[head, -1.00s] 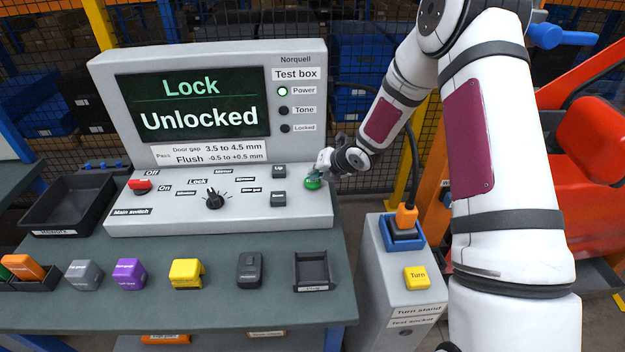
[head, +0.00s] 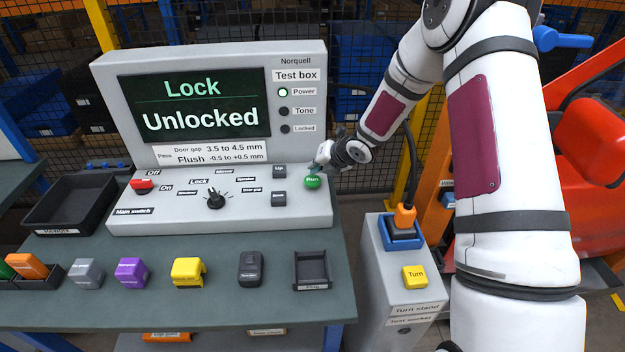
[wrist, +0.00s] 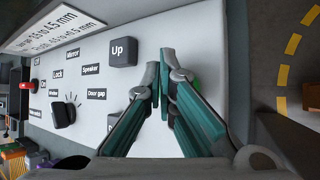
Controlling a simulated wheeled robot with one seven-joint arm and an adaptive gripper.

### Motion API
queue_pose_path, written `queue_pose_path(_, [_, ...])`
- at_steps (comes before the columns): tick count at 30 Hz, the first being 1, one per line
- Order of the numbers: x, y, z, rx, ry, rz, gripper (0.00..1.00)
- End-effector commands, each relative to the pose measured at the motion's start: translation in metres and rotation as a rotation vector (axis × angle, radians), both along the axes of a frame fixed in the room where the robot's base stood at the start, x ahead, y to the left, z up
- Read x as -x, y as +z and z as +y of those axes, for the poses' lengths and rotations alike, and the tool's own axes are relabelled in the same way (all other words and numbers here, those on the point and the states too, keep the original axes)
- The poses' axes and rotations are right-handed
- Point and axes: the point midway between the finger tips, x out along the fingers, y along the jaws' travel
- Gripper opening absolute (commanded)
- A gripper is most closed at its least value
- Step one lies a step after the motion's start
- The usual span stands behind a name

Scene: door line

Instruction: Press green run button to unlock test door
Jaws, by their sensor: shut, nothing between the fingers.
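The green Run button (head: 312,181) sits at the right end of the grey test box's (head: 130,215) sloping panel. My gripper (head: 318,167) is just above and behind it, with the fingers apart from the button in the head view. In the wrist view my gripper (wrist: 161,92) has its teal fingers together and empty, and they hide most of the green button (wrist: 196,84). The screen (head: 195,106) reads "Lock Unlocked". The Power light (head: 283,92) is lit green; the Tone and Locked lights are dark. The test door is not identifiable.
The Up key (head: 279,171) and a dark key below it are left of the button. The selector knob (head: 215,199) and red main switch (head: 142,184) are further left. Coloured blocks line the bench front. A turn stand (head: 385,300) with an orange plug stands at right.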

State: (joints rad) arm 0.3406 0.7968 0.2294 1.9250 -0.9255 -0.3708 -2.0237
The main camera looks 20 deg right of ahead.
Motion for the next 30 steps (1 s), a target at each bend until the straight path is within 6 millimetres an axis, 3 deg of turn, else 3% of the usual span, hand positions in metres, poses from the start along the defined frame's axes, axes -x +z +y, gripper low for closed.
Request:
queue_pose_path(12, [0.001,0.040,0.000,0.000,0.000,-0.002,0.00])
queue_pose_path(26, [0.000,0.045,0.000,0.000,-0.001,-0.001,0.00])
queue_pose_path(30, [0.001,0.055,0.000,-0.001,0.001,-0.002,0.00])
